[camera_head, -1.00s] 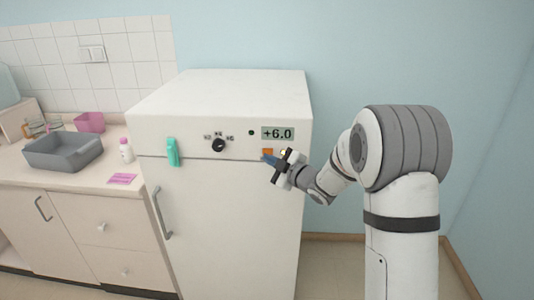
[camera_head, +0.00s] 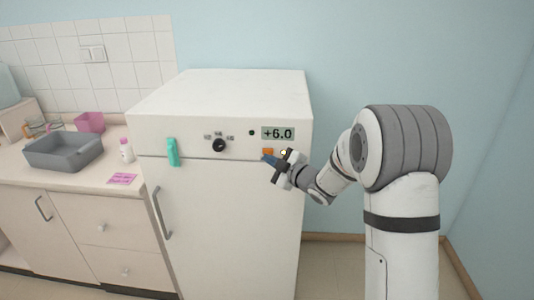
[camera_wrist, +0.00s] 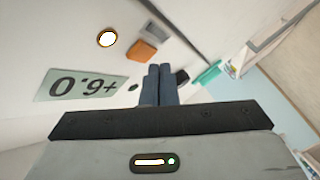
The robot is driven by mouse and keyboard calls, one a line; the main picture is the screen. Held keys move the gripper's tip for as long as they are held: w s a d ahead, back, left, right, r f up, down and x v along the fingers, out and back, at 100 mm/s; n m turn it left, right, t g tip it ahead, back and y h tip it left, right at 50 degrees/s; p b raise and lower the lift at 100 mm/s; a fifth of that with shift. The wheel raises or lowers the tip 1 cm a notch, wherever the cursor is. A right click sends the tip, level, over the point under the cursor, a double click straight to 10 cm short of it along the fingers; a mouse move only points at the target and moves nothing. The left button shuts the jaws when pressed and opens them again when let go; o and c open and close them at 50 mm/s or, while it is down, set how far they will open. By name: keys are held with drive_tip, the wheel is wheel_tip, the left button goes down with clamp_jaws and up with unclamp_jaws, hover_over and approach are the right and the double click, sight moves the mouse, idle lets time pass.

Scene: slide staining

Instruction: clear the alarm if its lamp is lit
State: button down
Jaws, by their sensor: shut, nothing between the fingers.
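The white fridge's front panel (camera_head: 185,133) carries a display (camera_head: 278,133) reading +6.0. The round alarm lamp (camera_head: 284,153) is lit yellow, partly covered by my gripper in the head view. In the wrist view the lamp (camera_wrist: 107,38) glows white with an orange rim. An orange button (camera_head: 267,151) sits left of the lamp; it also shows in the wrist view (camera_wrist: 141,51). My gripper (camera_head: 264,157) is shut and empty, its blue fingertips (camera_wrist: 160,68) close to the orange button. I cannot tell whether they touch the panel.
A black knob (camera_head: 219,145) and a small dark dot (camera_head: 251,133) are on the panel. A teal clip (camera_head: 173,152) hangs further left. The counter holds a grey basin (camera_head: 62,162), a pink box (camera_head: 89,122), a bottle (camera_head: 126,150) and a pink card (camera_head: 122,179).

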drive_tip(key=shift+w, duration=0.1)
drive_tip(key=shift+w, duration=0.35)
drive_tip(key=shift+w+b, duration=0.3)
drive_tip(key=shift+b, duration=0.1)
idle(0.5)
drive_tip(key=shift+s, duration=0.1)
drive_tip(key=shift+s+b, duration=0.55)
drive_tip(key=shift+s, duration=0.1)
drive_tip(key=s+b, duration=0.2)
drive_tip(key=s, duration=0.3)
drive_tip(key=shift+a, duration=0.1)
